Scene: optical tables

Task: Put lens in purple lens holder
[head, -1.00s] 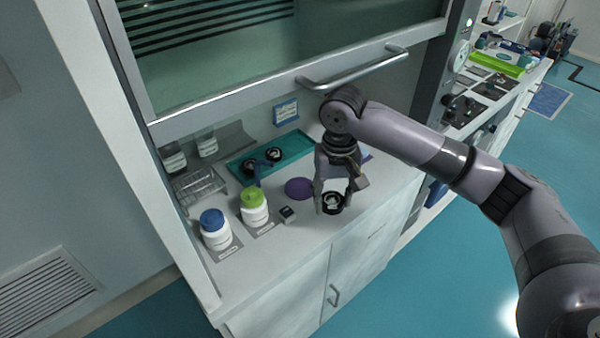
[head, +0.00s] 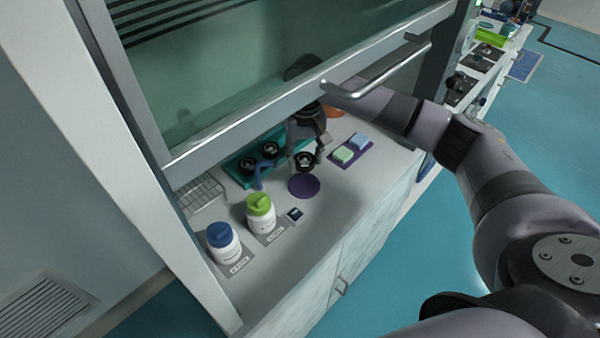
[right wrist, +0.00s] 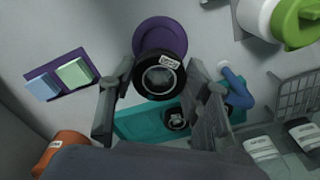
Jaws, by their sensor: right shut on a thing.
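The purple lens holder (head: 304,187) is a round purple disc lying on the hood's work surface. It also shows in the right wrist view (right wrist: 161,32). My right gripper (head: 304,150) is shut on a black-rimmed round lens (head: 305,161), which has a white label. In the right wrist view the lens (right wrist: 160,76) sits between the fingers and overlaps the disc's near edge. In the head view it is just behind the disc; its height above the surface is unclear. The sash partly hides my right wrist. My left gripper is out of view.
A teal tray (head: 241,178) with two black-rimmed lenses and a blue piece is left of the gripper. White bottles with blue (head: 221,239) and green (head: 259,207) lids stand in front. A purple mat (head: 338,161) with two blocks lies right. The sash handle (head: 380,78) hangs above.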

